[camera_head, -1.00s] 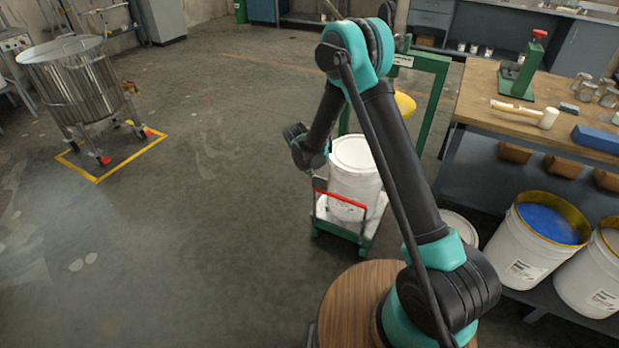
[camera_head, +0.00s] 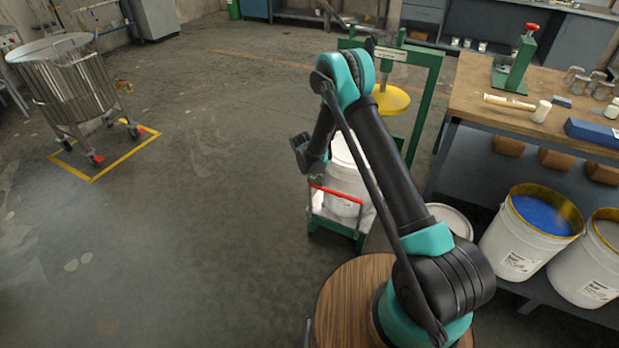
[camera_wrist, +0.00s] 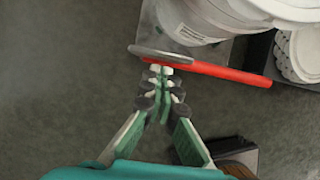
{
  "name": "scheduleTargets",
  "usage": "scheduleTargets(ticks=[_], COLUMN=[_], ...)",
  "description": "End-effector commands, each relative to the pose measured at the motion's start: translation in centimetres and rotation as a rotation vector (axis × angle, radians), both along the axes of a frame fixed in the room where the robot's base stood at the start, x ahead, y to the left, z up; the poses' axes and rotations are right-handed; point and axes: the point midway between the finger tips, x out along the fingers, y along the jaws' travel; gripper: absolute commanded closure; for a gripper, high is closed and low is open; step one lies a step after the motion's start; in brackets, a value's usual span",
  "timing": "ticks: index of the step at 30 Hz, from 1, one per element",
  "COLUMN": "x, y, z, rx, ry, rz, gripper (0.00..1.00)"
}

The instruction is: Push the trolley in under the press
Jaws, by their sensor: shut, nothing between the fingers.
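The trolley has a green frame (camera_head: 335,228) and a red handle bar (camera_head: 336,194), and carries a white pail (camera_head: 344,180). It stands in front of my base, short of the press. The press is a green frame (camera_head: 430,85) with a round yellow plate (camera_head: 391,99), partly hidden by my arm. In the wrist view my gripper (camera_wrist: 162,72) is shut and empty, its tips at the left end of the red handle bar (camera_wrist: 215,71). I cannot tell whether they touch it. The wrist view also shows part of the pail (camera_wrist: 200,20). My arm hides part of the pail.
A workbench (camera_head: 470,85) stands on the right, with open paint pails (camera_head: 540,225) in front of its lower part. A white lid (camera_head: 452,219) shows right of my arm. A steel tank (camera_head: 75,85) stands in a yellow floor marking at left. The floor between is clear.

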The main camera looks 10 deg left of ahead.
Motion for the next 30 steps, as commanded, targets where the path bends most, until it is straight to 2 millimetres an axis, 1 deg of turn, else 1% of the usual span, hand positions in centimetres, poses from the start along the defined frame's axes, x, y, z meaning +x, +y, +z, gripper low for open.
scheduleTargets(ticks=[3,14,17,21,24,27,30], x=[0.4,0.7,2.1,5.6,7.7,9.0,9.5], y=[-0.2,-0.3,-0.8,-2.2,-2.9,-3.3,-3.5], z=[0.0,0.0,0.0,0.0,0.0,0.0,0.1], rx=[0.0,0.0,0.0,0.0,-0.001,-0.001,0.0], ry=[0.0,0.0,-0.001,-0.007,-0.006,-0.004,-0.003], rz=[-0.001,-0.001,-0.004,-0.006,-0.006,-0.002,-0.002], gripper=[1.0,1.0,1.0,1.0,1.0,1.0,1.0])
